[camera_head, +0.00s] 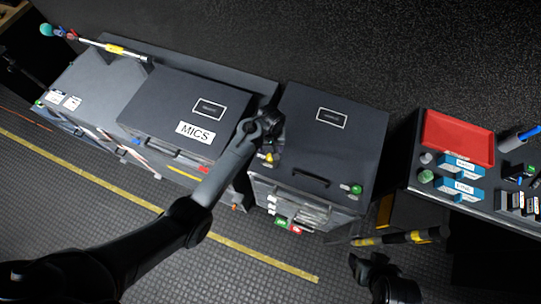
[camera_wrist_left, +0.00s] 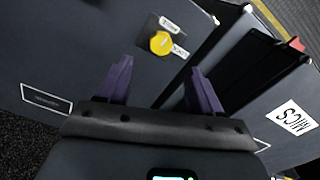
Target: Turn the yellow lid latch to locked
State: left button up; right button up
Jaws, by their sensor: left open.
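The yellow lid latch (camera_wrist_left: 160,43) shows in the left wrist view as a round yellow knob on a dark plate, with small white labels beside it. Their lettering is too small to read with certainty. In the head view the yellow latch (camera_head: 268,157) is a small spot beside my left gripper (camera_head: 268,130), partly hidden by it. My left gripper (camera_wrist_left: 160,68) is open and empty, its two purple fingers apart, with the latch showing beyond and between their tips. My right gripper (camera_head: 368,268) is low at the right in the head view, away from the latch; its jaws are unclear.
The MICS case (camera_head: 170,108) stands left of the latched case (camera_head: 330,145), which has a black handle (camera_head: 311,178) and a green knob (camera_head: 356,189). A side table holds a red tray (camera_head: 457,138) and small boxes. A yellow-black bar (camera_head: 400,237) is near my right gripper.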

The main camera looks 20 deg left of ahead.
aim_at(270, 157)
pick_arm(q)
notch_tip(270, 157, down, 9)
jog(key=shift+r+b, duration=0.15)
jog(key=shift+b, duration=0.65)
jog(key=shift+c, duration=0.2)
jog(key=c, duration=1)
jog(key=shift+c, duration=0.2)
